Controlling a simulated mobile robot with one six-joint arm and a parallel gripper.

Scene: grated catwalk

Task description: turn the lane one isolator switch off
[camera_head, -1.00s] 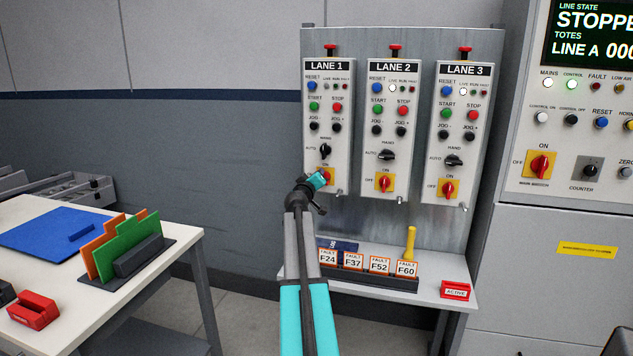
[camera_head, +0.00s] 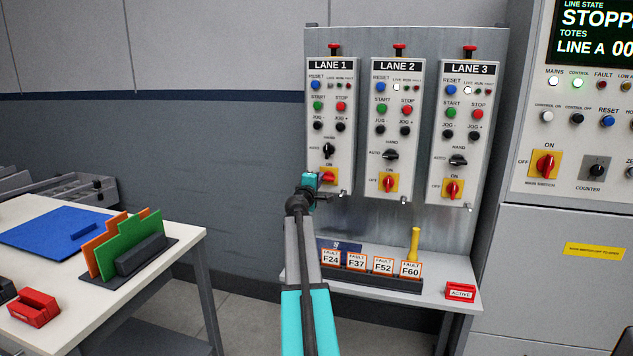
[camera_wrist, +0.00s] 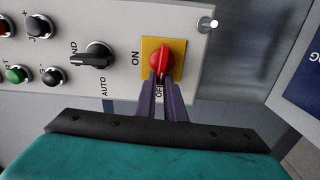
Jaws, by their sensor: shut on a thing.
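The lane one isolator switch (camera_head: 330,176) is a red handle on a yellow plate at the bottom of the LANE 1 panel (camera_head: 345,135). In the wrist view the red handle (camera_wrist: 164,61) lies in line with the OFF label, with ON off to its left. My gripper (camera_wrist: 163,82) has its two purple fingers shut on the handle's OFF-side end and partly covers the OFF label. In the head view my gripper (camera_head: 318,178) comes in from the left and hides part of the plate.
The LANE 2 isolator (camera_head: 388,183) and LANE 3 isolator (camera_head: 452,189) have upright handles, toward ON. A lane one selector knob (camera_wrist: 93,57) sits close by. Below, a shelf holds fault cards (camera_head: 357,260), a yellow-handled object (camera_head: 414,243) and a red ACTIVE block (camera_head: 460,291).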

